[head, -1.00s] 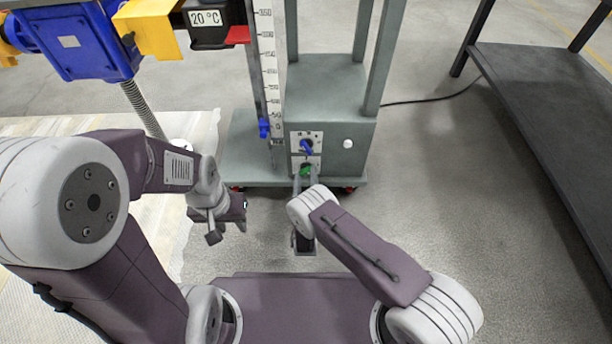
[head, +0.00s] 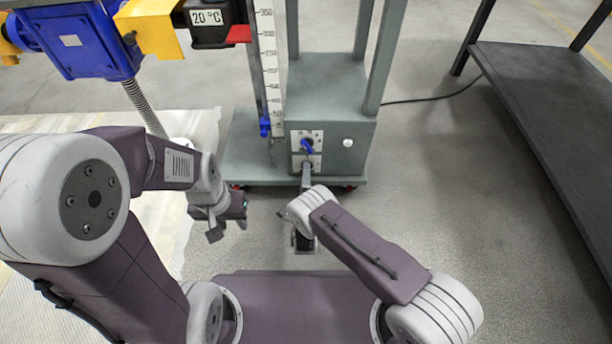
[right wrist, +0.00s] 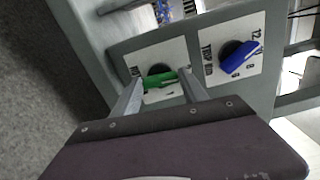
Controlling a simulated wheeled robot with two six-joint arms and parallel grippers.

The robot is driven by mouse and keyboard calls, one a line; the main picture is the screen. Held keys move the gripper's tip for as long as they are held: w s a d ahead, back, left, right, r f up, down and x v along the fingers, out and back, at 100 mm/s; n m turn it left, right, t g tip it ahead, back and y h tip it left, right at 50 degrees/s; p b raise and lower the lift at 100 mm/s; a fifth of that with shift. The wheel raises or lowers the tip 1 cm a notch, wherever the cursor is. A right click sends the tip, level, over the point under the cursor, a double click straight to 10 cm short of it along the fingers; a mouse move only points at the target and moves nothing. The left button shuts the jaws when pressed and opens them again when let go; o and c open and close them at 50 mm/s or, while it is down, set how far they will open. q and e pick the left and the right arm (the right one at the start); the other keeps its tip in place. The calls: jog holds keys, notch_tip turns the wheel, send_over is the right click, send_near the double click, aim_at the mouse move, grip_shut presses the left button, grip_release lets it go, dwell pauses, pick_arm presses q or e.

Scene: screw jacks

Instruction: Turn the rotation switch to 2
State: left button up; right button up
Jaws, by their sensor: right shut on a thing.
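The green rotary switch (right wrist: 160,80) is on a white plate on the grey cabinet's front. My right gripper (right wrist: 155,93) reaches up to it, with one finger on each side, and is shut on it. In the head view my right gripper (head: 306,170) is seen nearly edge-on and hides the green switch. A blue rotary switch (right wrist: 238,60) is on the neighbouring plate with dark markings, and it also shows in the head view (head: 307,146). My left gripper (head: 229,227) is empty and open, off to the left.
The grey wheeled cabinet (head: 328,120) carries upright posts and a measuring scale (head: 268,60). A white round button (head: 348,143) is right of the switches. A blue motor (head: 75,45) is at upper left. A dark table (head: 545,110) stands at right, with free floor between.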

jog(key=shift+n, duration=0.6)
jog(key=o, duration=1.4)
jog(key=shift+a, duration=0.1)
